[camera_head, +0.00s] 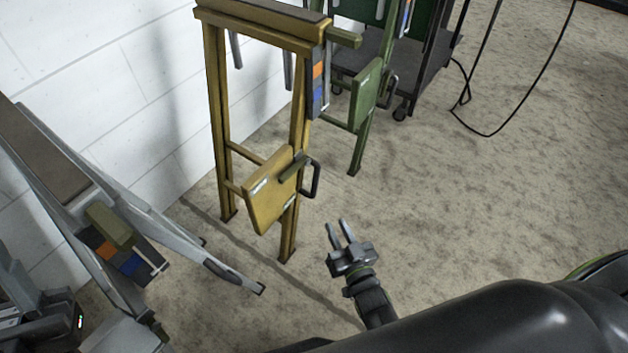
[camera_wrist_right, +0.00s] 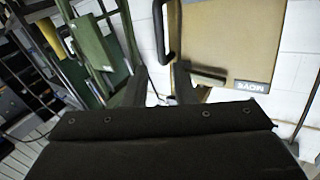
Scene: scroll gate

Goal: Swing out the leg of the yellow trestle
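The yellow trestle (camera_head: 215,120) stands upright by the white wall in the head view. A yellow panel (camera_head: 268,195) is mounted low on it, with a black handle (camera_head: 314,180) on its right edge and a dark yellow lever on its face. My right gripper (camera_head: 338,230) is open and empty, in front and to the right of the panel, apart from it. In the right wrist view, the panel (camera_wrist_right: 232,40), its handle (camera_wrist_right: 166,30) and a dark lever (camera_wrist_right: 208,76) lie beyond the fingers (camera_wrist_right: 158,88). My left gripper does not show.
A green trestle (camera_head: 361,130) with a green panel stands behind the yellow one. A dark wheeled cart (camera_head: 420,75) is behind it. A grey trestle (camera_head: 165,225) with splayed legs is at left. Cables hang at upper right. The floor (camera_head: 480,190) to the right is clear.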

